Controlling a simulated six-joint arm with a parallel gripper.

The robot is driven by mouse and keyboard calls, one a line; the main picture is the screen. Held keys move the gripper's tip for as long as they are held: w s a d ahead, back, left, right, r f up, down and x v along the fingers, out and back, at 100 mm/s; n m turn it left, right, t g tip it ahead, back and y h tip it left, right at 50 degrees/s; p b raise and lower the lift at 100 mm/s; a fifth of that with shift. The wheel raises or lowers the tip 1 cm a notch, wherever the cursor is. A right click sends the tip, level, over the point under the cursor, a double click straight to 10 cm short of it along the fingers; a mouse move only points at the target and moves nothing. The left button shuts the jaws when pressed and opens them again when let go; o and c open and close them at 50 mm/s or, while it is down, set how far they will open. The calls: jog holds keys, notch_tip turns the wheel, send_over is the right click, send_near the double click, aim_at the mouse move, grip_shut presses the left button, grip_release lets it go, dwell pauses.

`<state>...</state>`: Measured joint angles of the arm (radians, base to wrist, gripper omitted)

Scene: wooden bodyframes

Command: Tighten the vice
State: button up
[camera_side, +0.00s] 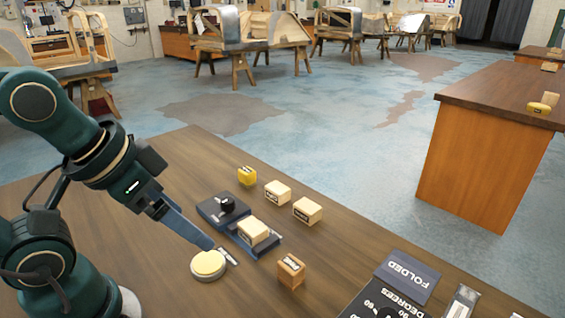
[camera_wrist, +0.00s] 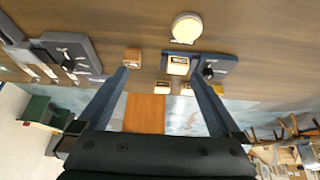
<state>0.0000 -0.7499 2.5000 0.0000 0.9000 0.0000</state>
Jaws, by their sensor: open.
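The vice is a dark blue-grey plate (camera_side: 212,212) with a black knob (camera_side: 227,204) on top, near the middle of the table. A pale wooden block (camera_side: 253,231) with a dark label sits at its front right end; I cannot tell whether it is clamped. In the wrist view the vice (camera_wrist: 226,62), the knob (camera_wrist: 208,72) and the pale block (camera_wrist: 178,67) show at upper right. My gripper (camera_wrist: 158,76) is open and empty, its two blue fingers well apart. In the side view my gripper (camera_side: 207,243) is left of the vice, apart from the knob.
A round cream disc (camera_side: 208,263) lies by the fingertips. A brown block (camera_side: 291,270), two pale blocks (camera_side: 277,193) (camera_side: 307,210) and a yellow block (camera_side: 247,176) stand around the vice. A dark dial panel (camera_side: 408,277) lies at front right. The table's left part is clear.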

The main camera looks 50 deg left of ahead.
dwell(0.3)
jog(key=c, duration=0.5)
jog(key=w+a+r+n, duration=0.2)
jog(key=w+r+n, duration=0.2)
jog(key=w+n, duration=0.15)
jog(key=n+g, duration=0.6)
jog(key=n, duration=0.4)
send_over(227, 199)
jog(key=shift+m, duration=0.25)
notch_tip(227, 199, down, 11)
jog(key=shift+d+r, duration=0.1)
jog(key=shift+f, duration=2.5)
